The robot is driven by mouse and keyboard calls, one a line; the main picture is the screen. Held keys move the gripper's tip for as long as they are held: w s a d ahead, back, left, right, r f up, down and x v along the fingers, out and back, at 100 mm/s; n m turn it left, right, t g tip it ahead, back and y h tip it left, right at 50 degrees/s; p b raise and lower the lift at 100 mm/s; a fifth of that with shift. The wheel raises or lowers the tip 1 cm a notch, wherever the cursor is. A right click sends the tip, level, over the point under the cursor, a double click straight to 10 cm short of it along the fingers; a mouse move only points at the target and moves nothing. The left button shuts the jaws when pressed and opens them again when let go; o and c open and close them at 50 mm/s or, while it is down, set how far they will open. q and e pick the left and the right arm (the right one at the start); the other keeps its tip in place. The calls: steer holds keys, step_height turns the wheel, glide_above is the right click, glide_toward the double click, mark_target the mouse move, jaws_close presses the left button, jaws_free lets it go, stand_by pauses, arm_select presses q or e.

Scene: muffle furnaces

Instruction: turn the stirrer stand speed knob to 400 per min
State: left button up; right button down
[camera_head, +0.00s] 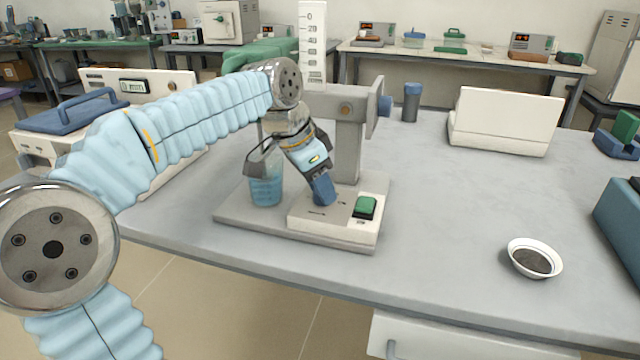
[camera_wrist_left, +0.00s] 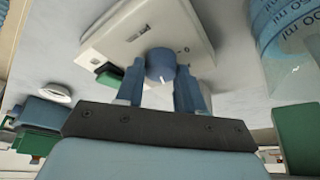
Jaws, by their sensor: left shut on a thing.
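The stirrer stand (camera_head: 347,140) stands on the grey table, with a white control box (camera_head: 330,232) on the front of its base and a green switch (camera_head: 366,207) on the box. My left gripper (camera_head: 323,198) reaches down onto the box top, left of the switch. In the left wrist view the blue speed knob (camera_wrist_left: 159,62) sits between the two blue fingers of my gripper (camera_wrist_left: 160,74), which is shut on it. A white pointer mark shows on the knob's near side; the scale is too small to read. The fingers hide the knob in the head view. My right gripper is out of view.
A beaker of blue liquid (camera_head: 266,191) stands on the base close left of my gripper. A white dish of dark powder (camera_head: 534,258) is at the right front. A blue-capped bottle (camera_head: 411,102) and white box (camera_head: 505,120) are behind. The table's front right is mostly clear.

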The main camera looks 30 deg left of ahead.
arm_select(q)
steer(key=o, duration=1)
steer(key=shift+o, duration=0.2)
steer(key=shift+r, duration=0.1)
steer(key=shift+r, duration=0.3)
steer(key=r, duration=0.3)
steer(key=shift+s+d+r, duration=0.1)
steer(key=shift+s+d, duration=0.05)
steer(key=shift+s, duration=0.1)
steer(key=s+d+r, duration=0.7)
steer(key=s+r, duration=0.2)
steer(key=s, duration=0.2)
steer(key=shift+s+b, duration=0.2)
steer(key=shift+b, duration=0.1)
